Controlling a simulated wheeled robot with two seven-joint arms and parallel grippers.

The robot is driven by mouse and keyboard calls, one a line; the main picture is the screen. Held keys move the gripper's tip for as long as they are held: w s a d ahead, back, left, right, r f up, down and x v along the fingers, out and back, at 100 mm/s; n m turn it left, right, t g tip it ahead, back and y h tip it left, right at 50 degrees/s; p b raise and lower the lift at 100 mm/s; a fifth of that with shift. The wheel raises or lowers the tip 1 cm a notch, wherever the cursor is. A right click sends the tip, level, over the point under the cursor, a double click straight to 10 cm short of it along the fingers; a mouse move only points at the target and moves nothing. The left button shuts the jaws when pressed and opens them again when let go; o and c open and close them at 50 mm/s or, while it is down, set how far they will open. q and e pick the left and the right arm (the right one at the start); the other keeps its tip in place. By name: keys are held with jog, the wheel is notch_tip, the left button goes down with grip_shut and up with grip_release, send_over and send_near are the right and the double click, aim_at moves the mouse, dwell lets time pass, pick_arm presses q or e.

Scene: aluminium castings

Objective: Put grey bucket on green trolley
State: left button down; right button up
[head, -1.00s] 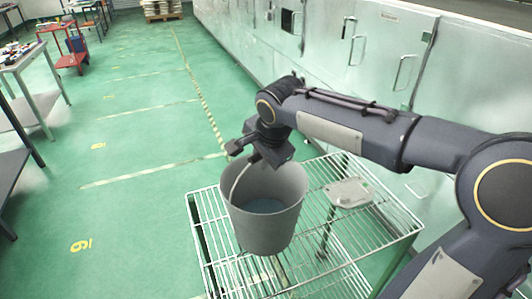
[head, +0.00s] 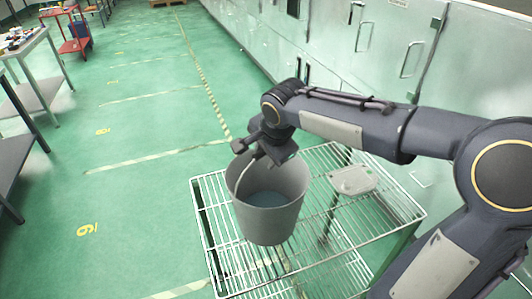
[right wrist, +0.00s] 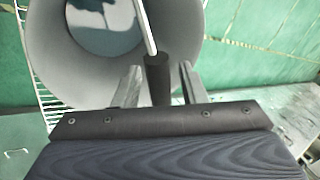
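The grey bucket (head: 268,215) is upright below my right gripper (head: 258,150), over the left part of a wire rack (head: 330,255) in the head view. The bucket's raised handle (right wrist: 146,25) and its dark grip (right wrist: 158,78) run between my right fingers (right wrist: 158,88) in the right wrist view. The gripper is at the handle; I cannot tell whether the bucket's base touches the wires. The rack has white wire shelves and green posts; it may be the green trolley, but I cannot tell. My left gripper is not in view.
Green-grey cabinets (head: 330,50) line the right side. A red trolley (head: 72,32) and work tables (head: 30,95) stand at the left. The green floor between is clear.

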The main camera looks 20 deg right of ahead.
jog(key=shift+r, duration=0.2)
jog(key=v, duration=1.2)
jog(key=s+a+f+n+y, duration=0.2)
jog(key=s+f+n+y, duration=0.1)
jog(key=s+f+n, duration=1)
jog(key=s+f, duration=0.4)
jog(key=s, duration=0.2)
jog(key=shift+f+t+y+b, duration=0.2)
jog(key=shift+t+y+b, duration=0.1)
jog(key=shift+y+b, duration=0.1)
